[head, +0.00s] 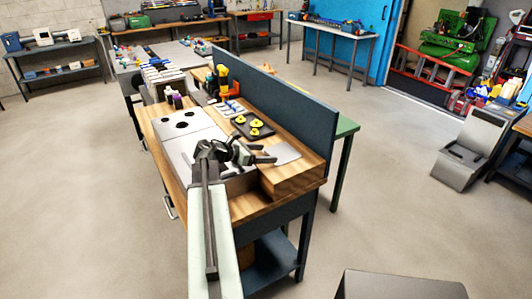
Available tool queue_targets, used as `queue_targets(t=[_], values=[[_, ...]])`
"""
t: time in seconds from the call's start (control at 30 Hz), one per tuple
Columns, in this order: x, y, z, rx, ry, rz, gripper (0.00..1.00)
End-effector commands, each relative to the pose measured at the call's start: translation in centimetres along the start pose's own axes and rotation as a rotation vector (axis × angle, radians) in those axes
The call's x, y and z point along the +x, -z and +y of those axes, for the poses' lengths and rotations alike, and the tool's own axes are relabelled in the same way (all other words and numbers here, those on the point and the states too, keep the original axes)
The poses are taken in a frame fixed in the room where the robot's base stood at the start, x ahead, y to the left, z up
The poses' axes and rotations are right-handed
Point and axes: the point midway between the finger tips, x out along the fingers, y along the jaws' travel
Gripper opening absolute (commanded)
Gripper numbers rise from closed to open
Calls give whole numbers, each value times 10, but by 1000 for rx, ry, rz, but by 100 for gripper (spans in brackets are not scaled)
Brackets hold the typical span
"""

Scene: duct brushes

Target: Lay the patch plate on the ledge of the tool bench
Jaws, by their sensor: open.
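The tool bench (245,207) has a wooden top and a raised wooden ledge (292,177) at its near right end, below the dark back panel (290,108). A flat grey plate, which looks like the patch plate (284,153), lies on the ledge. My gripper (268,154) is open just left of the plate, with its fingers pointing toward it. I cannot tell whether a finger touches the plate. My gripper and arm hide part of the bench top and the ledge's left side.
A grey box with round holes (188,133) stands left of my gripper. A dark tray with yellow round pieces (252,126) lies behind it. A yellow and black drill (223,82) and an orange item stand farther back. Open floor (400,190) lies to the right.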

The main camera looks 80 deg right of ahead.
Motion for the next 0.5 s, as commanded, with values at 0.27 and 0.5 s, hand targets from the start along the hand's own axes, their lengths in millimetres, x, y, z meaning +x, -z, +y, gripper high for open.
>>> queue_targets(t=[0.27, 0.5], values=[[-72, -5, 0, -1, -4, 0, 76], [-106, -2, 0, 0, -2, 0, 76]])
